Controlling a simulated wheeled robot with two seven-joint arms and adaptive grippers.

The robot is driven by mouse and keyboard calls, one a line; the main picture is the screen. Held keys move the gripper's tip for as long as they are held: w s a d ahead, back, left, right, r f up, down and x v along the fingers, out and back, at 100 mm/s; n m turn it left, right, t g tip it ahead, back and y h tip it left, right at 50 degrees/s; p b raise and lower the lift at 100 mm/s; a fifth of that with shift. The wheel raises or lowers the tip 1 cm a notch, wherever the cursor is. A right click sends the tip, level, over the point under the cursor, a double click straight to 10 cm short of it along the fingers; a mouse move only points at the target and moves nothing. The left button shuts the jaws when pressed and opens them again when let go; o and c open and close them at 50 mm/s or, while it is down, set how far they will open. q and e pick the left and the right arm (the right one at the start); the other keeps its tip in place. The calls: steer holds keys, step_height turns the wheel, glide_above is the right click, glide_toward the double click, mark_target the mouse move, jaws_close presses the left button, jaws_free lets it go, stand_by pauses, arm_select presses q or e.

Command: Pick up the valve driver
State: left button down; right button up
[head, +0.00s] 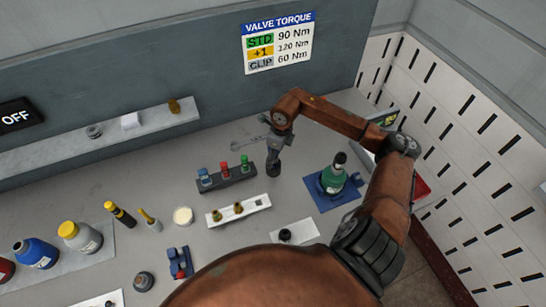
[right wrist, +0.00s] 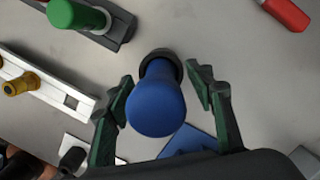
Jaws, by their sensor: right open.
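A blue rounded handle (right wrist: 157,105) with a dark round base stands on the grey table in the right wrist view; it may be the valve driver, but I see no label. My right gripper (right wrist: 160,78) is open, with one finger on each side of the blue handle and a gap visible at both. In the head view my right gripper (head: 274,158) points down just right of the dark rack, and the handle is mostly hidden by it. My left gripper is not in view.
The dark rack (head: 228,181) holds blue, red and green pieces. A white rail (head: 252,204) with brass fittings lies in front. Several bottles stand at the left.

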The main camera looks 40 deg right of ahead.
steer(key=shift+f, duration=0.25)
steer(key=shift+c, duration=0.5)
jaws_close()
steer(key=shift+w+r, duration=0.1)
